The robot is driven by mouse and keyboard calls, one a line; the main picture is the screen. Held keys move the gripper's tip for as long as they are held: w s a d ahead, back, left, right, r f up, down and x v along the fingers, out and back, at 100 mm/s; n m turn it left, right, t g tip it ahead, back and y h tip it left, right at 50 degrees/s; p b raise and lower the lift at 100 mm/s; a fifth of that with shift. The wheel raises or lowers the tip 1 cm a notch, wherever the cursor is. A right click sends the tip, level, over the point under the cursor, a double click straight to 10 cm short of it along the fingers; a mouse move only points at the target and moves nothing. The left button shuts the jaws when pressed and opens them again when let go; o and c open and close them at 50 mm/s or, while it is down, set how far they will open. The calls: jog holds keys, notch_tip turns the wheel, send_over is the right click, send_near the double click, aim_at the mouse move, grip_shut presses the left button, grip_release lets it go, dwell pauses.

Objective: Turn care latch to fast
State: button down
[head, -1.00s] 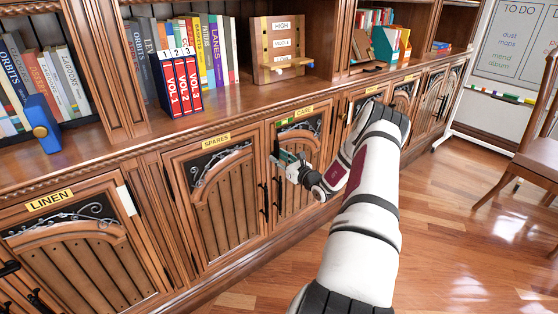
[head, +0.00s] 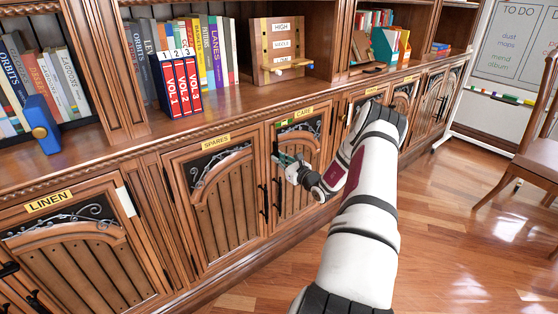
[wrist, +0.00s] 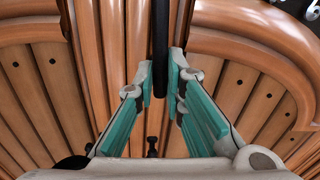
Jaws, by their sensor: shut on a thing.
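The care door (head: 303,170) is the wooden cabinet door under the yellow CARE label (head: 304,112). The care latch is a slim black bar (wrist: 160,40) that stands upright in the wrist view and also shows as a dark piece at the door's left edge (head: 275,149) in the head view. My gripper (head: 282,159) is at that edge, below the label. In the wrist view my gripper's teal fingers (wrist: 160,75) are on either side of the bar, shut on its lower part. The fingers partly hide the latch in the head view, so its exact setting cannot be read.
The spares door (head: 224,200) adjoins on the left, and the linen door (head: 75,250) is farther left. Black door handles (head: 264,200) hang below my gripper. The shelf above holds books and a wooden board (head: 283,48). A chair (head: 530,140) stands right; open floor lies between.

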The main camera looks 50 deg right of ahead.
jog(key=n+b, duration=0.1)
jog(key=n, duration=0.4)
jog(key=n+b, duration=0.3)
jog(key=n, duration=0.2)
jog(key=shift+n+b, duration=0.3)
jog(key=shift+b, duration=0.1)
jog(key=n+b, duration=0.3)
jog(key=shift+f, duration=0.1)
jog(key=n+b, duration=0.3)
jog(key=shift+n+b, duration=0.3)
jog(key=shift+b, duration=0.1)
jog(key=c, duration=1.7)
grip_release()
jog(key=shift+o, duration=0.2)
jog(key=shift+s, duration=0.1)
